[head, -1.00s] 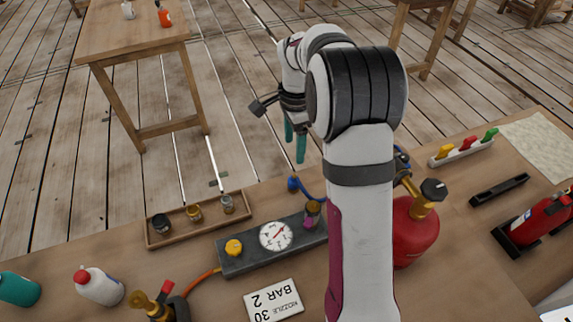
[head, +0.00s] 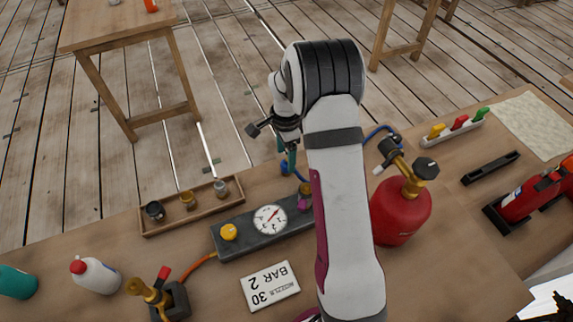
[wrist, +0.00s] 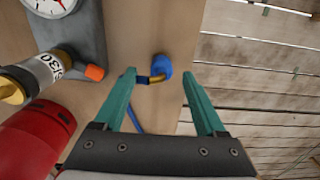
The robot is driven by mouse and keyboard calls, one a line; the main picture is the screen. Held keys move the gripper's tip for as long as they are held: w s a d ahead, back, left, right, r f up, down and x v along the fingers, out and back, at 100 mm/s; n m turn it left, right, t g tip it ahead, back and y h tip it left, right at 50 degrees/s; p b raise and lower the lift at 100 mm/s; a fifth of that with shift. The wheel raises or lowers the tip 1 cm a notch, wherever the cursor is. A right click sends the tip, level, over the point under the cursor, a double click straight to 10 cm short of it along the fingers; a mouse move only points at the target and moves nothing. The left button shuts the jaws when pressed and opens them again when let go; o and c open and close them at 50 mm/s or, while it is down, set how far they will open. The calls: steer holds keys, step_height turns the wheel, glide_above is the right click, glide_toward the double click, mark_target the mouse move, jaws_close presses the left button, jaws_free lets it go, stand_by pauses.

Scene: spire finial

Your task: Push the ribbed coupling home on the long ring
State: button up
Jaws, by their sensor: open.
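My gripper (head: 286,162) is open, its teal fingers pointing down near a blue fitting at the table's far edge. In the wrist view, the blue fitting (wrist: 161,67) with a brass-coloured stem shows between and beyond the fingertips (wrist: 159,72); no contact is visible. A blue hose (head: 378,131) runs from this area to the right behind my arm. I cannot tell for sure which part is the ribbed coupling. A purple fitting (head: 304,195) stands at the right end of the dark gauge block (head: 240,244). I cannot clearly identify the long ring.
A red cylinder (head: 402,215) with a brass valve stands right of my arm. A wooden tray (head: 173,226) with small fittings lies left. A label plate (head: 270,287), bottles and an orange hose (head: 200,263) lie nearer. The table's far edge is close to my gripper.

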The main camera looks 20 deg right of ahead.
mark_target(286, 160)
step_height(286, 160, down, 5)
steer(key=shift+w+d+f, duration=0.1)
steer(key=shift+d, duration=0.05)
stand_by(0.4)
jaws_close()
